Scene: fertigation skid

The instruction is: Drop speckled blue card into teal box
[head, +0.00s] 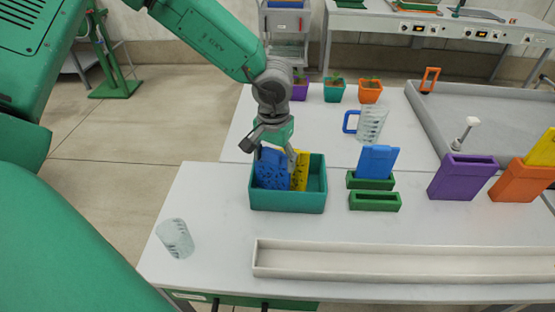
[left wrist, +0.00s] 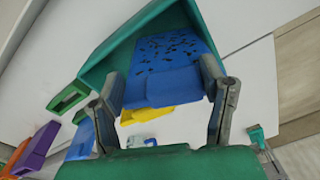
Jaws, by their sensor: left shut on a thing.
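The speckled blue card (head: 271,173) is inside the teal box (head: 288,201), tilted and partly hidden by the box's front wall. My left gripper (head: 276,155) is over the box, shut on this card. In the left wrist view the speckled blue card (left wrist: 172,55) sits between the two fingers of my left gripper (left wrist: 165,85), with walls of the teal box (left wrist: 112,57) beyond. Whether the card touches the box floor cannot be told. A yellow speckled card (head: 300,172) stands in the box just right of the blue one. My right gripper is not in view.
Right of the box are two green holders (head: 374,202), the rear one with a plain blue card (head: 377,161). Further right stand purple (head: 462,178) and orange (head: 519,186) holders. A beaker (head: 175,238), a jug (head: 372,124) and a long tray (head: 390,262) are around.

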